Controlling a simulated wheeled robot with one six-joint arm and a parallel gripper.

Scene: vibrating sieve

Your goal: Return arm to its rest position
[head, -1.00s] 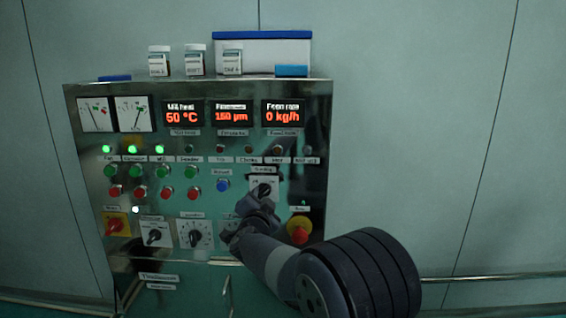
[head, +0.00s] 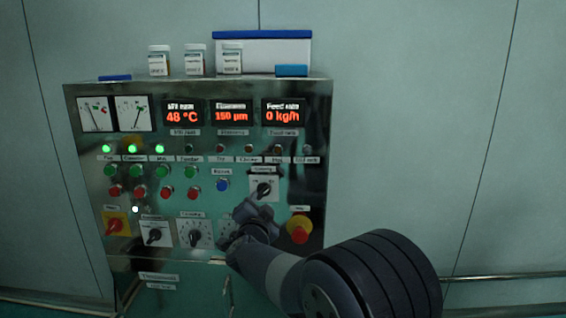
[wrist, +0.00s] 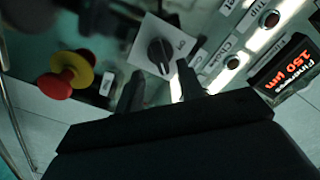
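My gripper (head: 258,218) is in front of the control panel (head: 318,130), just below the black selector knob (head: 264,188) on its white plate. In the wrist view the two dark fingers (wrist: 158,84) are spread apart with nothing between them. The selector knob (wrist: 160,54) lies ahead of the fingertips, and a gap seems to separate them from it. My arm reaches in from the lower right and hides part of the panel's lower edge.
A red emergency button (head: 299,232) on a yellow base is right of my gripper; it also shows in the wrist view (wrist: 60,82). Rotary dials (head: 194,234) are to the left. Jars (head: 195,60) and a blue-lidded box (head: 275,52) stand on top. The right wall is clear.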

